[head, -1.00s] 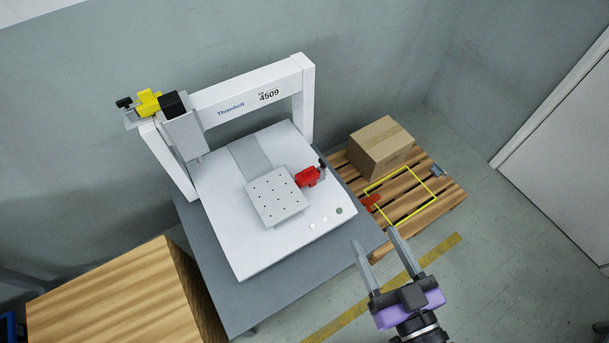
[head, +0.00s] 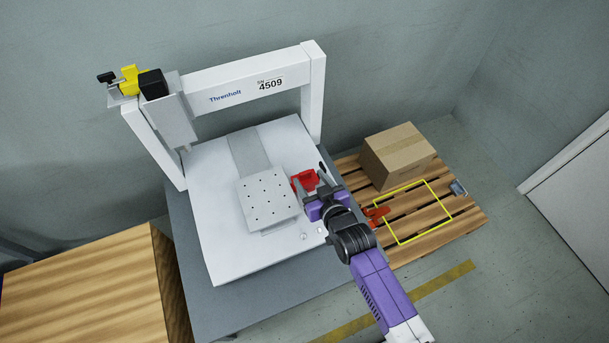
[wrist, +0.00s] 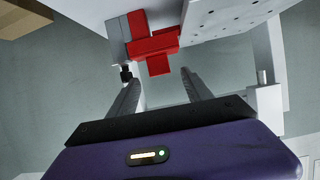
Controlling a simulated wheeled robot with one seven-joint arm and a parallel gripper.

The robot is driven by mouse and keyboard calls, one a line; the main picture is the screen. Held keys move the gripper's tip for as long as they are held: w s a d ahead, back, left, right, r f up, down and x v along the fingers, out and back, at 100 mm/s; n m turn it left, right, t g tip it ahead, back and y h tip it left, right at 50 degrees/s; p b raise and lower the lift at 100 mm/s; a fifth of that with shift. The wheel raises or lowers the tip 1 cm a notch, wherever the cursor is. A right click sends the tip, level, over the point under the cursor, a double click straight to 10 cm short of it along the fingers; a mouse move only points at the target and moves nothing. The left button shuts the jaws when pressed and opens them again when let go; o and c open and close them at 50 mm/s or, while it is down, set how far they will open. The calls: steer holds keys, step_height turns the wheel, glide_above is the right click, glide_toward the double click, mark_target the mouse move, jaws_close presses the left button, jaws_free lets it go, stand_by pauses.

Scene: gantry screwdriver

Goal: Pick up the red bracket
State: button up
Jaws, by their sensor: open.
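The red bracket (head: 303,179) sits at the right edge of the perforated plate (head: 266,198) on the white machine bed. In the wrist view the red bracket (wrist: 152,43) is cross-shaped, beside the plate's edge, with a small dark knob (wrist: 126,73) at its side. My gripper (head: 311,183) is open at the bracket's near side and partly hides it in the head view. In the wrist view my open, empty fingers (wrist: 163,78) point toward the bracket, which appears just beyond the fingertips. I cannot tell whether they touch.
The white gantry frame (head: 245,82) stands behind, carrying a yellow part (head: 131,80) at its left. At right, a pallet (head: 445,222) holds a cardboard box (head: 398,155), an orange-red piece (head: 375,213) and a yellow outlined square. A wooden surface (head: 85,285) is at lower left.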

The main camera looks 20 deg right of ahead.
mark_target(304, 172)
steer(key=shift+f, duration=0.25)
steer(key=shift+b+x, duration=0.75)
steer(key=shift+x, duration=3.1)
jaws_close()
